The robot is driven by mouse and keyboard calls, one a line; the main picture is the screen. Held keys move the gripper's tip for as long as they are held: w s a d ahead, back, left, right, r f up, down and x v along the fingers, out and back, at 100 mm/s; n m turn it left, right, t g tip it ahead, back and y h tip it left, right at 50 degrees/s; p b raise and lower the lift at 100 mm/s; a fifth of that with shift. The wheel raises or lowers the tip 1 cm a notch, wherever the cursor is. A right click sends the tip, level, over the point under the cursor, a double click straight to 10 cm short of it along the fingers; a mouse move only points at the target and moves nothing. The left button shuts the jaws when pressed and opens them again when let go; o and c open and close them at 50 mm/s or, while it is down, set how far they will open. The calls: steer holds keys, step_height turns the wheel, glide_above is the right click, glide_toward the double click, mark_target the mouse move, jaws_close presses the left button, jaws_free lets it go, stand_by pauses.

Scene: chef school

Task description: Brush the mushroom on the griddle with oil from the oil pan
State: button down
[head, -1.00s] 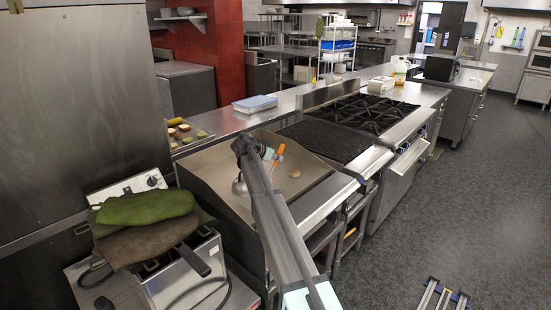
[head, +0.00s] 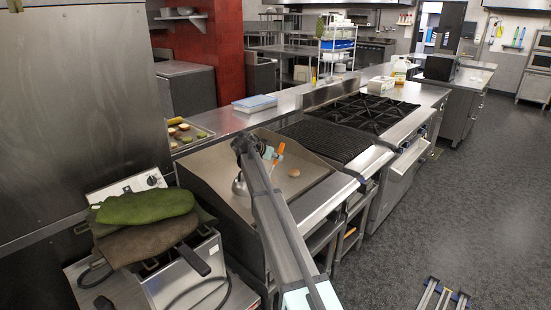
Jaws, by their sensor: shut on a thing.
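In the head view the mushroom (head: 294,172) is a small brown round thing on the flat griddle (head: 312,176). My gripper (head: 272,158) is over the griddle, to the left of the mushroom, and is partly hidden by my arm. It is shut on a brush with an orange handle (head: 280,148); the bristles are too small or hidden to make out. A small rounded metal thing (head: 239,187) shows beside my arm on the left part of the griddle; it may be the oil pan, but I cannot tell.
A tray of vegetables (head: 187,133) stands behind the griddle, and a blue-lidded container (head: 255,103) is on the back counter. A ribbed grill (head: 325,139) and a burner range (head: 362,112) lie to the right. Green and brown cloths (head: 145,207) cover a fryer at left. The floor at right is mostly open.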

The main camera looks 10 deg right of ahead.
mark_target(281, 144)
steer(key=shift+r, duration=3.25)
